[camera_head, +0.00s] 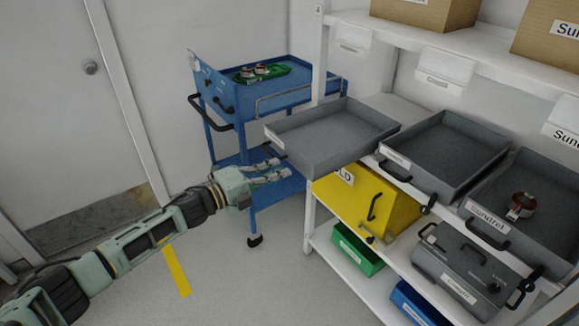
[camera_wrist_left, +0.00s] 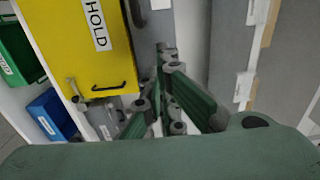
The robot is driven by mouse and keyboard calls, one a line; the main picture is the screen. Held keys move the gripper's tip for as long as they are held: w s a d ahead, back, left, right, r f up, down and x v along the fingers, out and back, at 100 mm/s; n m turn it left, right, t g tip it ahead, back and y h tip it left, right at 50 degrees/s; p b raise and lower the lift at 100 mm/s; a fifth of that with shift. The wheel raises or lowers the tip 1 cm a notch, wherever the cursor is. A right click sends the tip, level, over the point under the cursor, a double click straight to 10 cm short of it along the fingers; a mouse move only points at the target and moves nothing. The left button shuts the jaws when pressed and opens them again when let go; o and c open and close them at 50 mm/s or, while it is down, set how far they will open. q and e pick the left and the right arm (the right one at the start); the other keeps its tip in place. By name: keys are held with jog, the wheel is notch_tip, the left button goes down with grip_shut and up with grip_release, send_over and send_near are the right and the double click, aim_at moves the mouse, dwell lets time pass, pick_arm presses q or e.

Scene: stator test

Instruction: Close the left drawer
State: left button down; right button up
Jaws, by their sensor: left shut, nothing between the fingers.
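The left drawer (camera_head: 332,136) is a grey open-topped tray on the shelf unit, with a label on its front. It juts out toward the left, past the shelf post, and looks empty. My left gripper (camera_head: 277,170) is shut and empty, with its fingertips close to the lower front of this drawer. I cannot tell whether they touch it. In the left wrist view the closed fingers (camera_wrist_left: 165,75) point at a narrow grey part beside the yellow bin. My right gripper is not in view.
A middle drawer (camera_head: 452,148) and a right drawer (camera_head: 555,207) holding a copper stator (camera_head: 521,205) sit alongside. A yellow bin (camera_head: 345,205) is below. A blue cart (camera_head: 231,121) stands behind my gripper. The floor in front is clear.

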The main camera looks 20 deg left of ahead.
aim_at(298, 161)
pick_arm(q)
jog(key=x, duration=0.3)
jog(key=shift+w+d+b, duration=0.25)
jog(key=shift+b, duration=0.05)
jog(key=shift+w+d, duration=0.25)
jog(key=shift+w, duration=0.05)
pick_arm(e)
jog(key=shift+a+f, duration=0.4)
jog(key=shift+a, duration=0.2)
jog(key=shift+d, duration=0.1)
